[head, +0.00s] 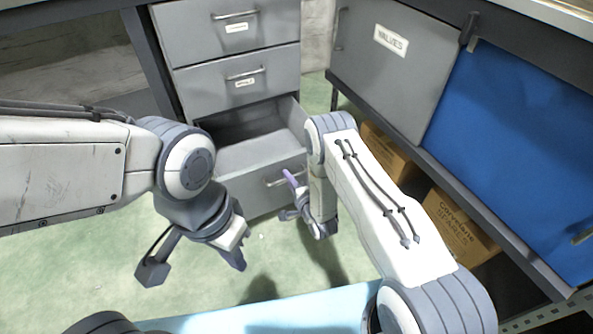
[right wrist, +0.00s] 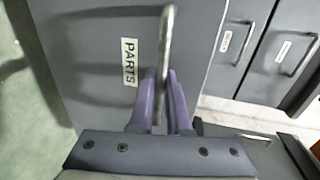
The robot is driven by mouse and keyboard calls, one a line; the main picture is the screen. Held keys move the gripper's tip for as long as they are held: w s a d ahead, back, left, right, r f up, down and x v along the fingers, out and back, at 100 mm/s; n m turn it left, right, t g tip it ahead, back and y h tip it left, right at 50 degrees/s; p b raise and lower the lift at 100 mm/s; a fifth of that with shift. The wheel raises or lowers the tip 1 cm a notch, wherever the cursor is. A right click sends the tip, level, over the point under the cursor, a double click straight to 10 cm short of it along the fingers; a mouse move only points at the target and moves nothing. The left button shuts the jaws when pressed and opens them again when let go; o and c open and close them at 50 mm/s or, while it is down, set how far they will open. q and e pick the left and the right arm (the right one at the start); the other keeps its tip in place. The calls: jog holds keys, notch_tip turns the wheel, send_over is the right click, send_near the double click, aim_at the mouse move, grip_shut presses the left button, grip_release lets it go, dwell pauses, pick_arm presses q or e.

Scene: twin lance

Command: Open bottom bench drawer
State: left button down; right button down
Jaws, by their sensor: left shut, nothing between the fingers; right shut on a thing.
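The grey bench drawer unit stands at the top middle of the head view. Its bottom drawer (head: 255,155) is pulled out and looks empty inside. A "PARTS" label shows on the drawer front (right wrist: 85,75) in the right wrist view. My right gripper (head: 290,181) is at that front, its purple fingers (right wrist: 161,95) shut around the metal bar handle (right wrist: 168,40). The handle also shows in the head view (head: 278,181). My left gripper (head: 238,262) is shut and empty, hanging over the floor to the left of the drawer.
Two closed drawers (head: 236,85) sit above the open one. A grey "VALVES" cabinet door (head: 385,75) and a blue panel (head: 520,150) are on the right. Cardboard boxes (head: 455,225) stand below them. The green floor (head: 60,225) at left is clear.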

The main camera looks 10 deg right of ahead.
jog(key=shift+d, duration=0.1)
jog(key=c, duration=1.2)
grip_release()
jog(key=shift+o, duration=0.2)
jog(key=p+v, duration=0.4)
jog(key=v, duration=0.6)
jog(key=shift+s, duration=0.25)
jog(key=shift+r, duration=0.1)
